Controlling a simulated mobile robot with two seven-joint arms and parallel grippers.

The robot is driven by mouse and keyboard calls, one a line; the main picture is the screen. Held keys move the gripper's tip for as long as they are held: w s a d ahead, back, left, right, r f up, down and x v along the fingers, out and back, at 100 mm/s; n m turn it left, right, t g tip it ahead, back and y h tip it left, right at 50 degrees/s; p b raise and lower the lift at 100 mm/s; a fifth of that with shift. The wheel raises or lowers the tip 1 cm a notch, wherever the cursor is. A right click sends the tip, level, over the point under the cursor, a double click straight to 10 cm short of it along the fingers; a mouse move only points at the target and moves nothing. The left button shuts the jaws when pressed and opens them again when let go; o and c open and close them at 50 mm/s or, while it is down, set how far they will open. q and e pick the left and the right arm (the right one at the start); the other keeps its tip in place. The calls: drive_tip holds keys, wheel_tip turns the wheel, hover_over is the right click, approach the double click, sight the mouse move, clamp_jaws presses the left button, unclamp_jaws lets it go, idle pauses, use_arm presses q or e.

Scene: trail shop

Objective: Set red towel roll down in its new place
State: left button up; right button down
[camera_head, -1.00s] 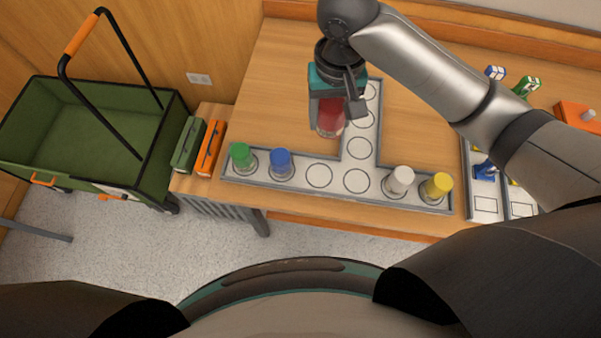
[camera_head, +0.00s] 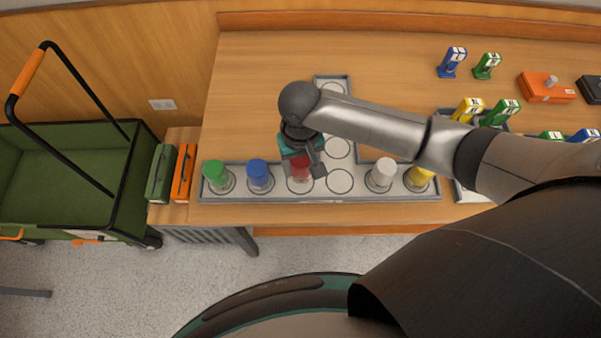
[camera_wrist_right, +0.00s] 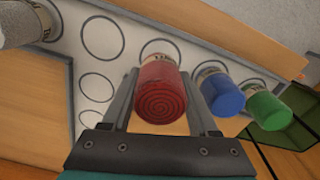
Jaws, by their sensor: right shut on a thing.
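The red towel roll (camera_head: 299,171) stands at or just over a circle of the grey T-shaped tray (camera_head: 340,195), right of the blue roll (camera_head: 260,174). My right gripper (camera_head: 301,160) is shut on it from above. In the right wrist view the red roll (camera_wrist_right: 159,88) sits between the two fingers, its base near a printed circle. I cannot tell whether its base touches the tray. The green roll (camera_head: 217,175) is at the far left; the white roll (camera_head: 381,173) and yellow roll (camera_head: 418,177) are at the right. My left gripper is not in view.
Empty circles show right of the red roll and up the tray's stem (camera_head: 331,84). A green cart (camera_head: 70,165) and two cases (camera_head: 183,172) are at the left. Blue, green and yellow upright items (camera_head: 452,62) and an orange box (camera_head: 546,87) are at the right.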

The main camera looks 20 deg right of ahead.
sight(300, 159)
drive_tip(key=shift+f+b, duration=0.45)
drive_tip(key=shift+f, duration=1.5)
drive_tip(key=shift+f, duration=0.15)
drive_tip(key=shift+c, duration=0.8)
unclamp_jaws()
wheel_tip(300, 159, up, 12)
drive_tip(key=p, duration=0.3)
drive_tip(key=shift+r, duration=0.2)
drive_tip(key=shift+s, duration=0.1)
